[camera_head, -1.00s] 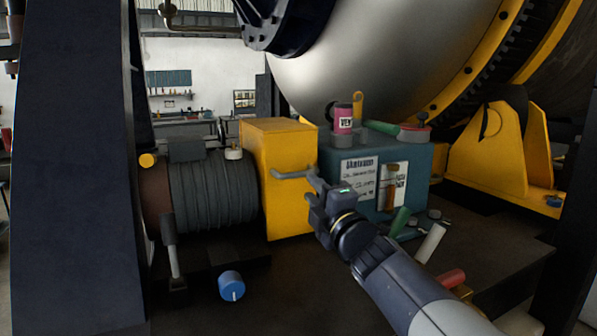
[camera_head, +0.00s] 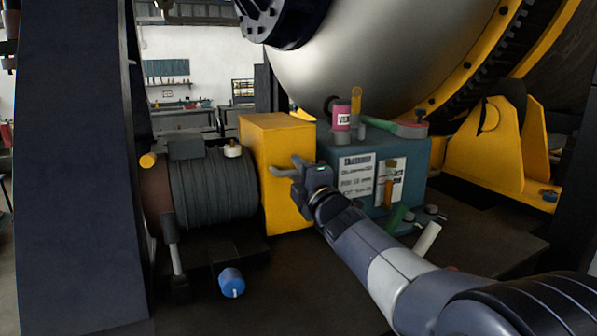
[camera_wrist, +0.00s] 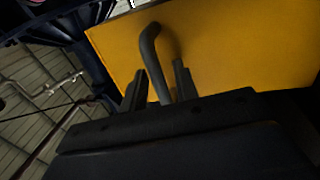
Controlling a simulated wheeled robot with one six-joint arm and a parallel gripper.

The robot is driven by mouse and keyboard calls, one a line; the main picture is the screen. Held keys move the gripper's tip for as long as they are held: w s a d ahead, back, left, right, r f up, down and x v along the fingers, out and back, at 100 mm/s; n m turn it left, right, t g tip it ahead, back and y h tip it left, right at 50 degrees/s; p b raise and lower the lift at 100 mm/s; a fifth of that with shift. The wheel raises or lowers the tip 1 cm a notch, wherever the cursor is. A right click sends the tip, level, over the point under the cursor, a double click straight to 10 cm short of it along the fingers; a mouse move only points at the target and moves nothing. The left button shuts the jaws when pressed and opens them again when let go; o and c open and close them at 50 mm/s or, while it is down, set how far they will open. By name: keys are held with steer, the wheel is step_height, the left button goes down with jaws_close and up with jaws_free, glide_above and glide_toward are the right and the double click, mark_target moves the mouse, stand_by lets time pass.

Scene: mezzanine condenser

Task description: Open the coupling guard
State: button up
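The coupling guard (camera_head: 276,145) is a yellow box between a ribbed grey motor and a teal housing. It looks closed in the head view, and its yellow face (camera_wrist: 230,45) fills the upper right of the wrist view. A bent grey bar handle (camera_wrist: 151,42) stands off this face. My gripper (camera_head: 293,168) is at the guard's front. In the wrist view its two fingers (camera_wrist: 159,90) stand apart on either side of the handle, with a visible gap on the left. The handle's lower end is hidden behind the gripper body.
The ribbed motor (camera_head: 212,190) sits left of the guard. The teal housing (camera_head: 350,150), right of it, carries a pink can (camera_head: 342,117) and a green-and-red tool. A blue knob (camera_head: 231,283) is low in front. A dark column (camera_head: 70,170) stands at left.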

jaws_close()
stand_by(0.4)
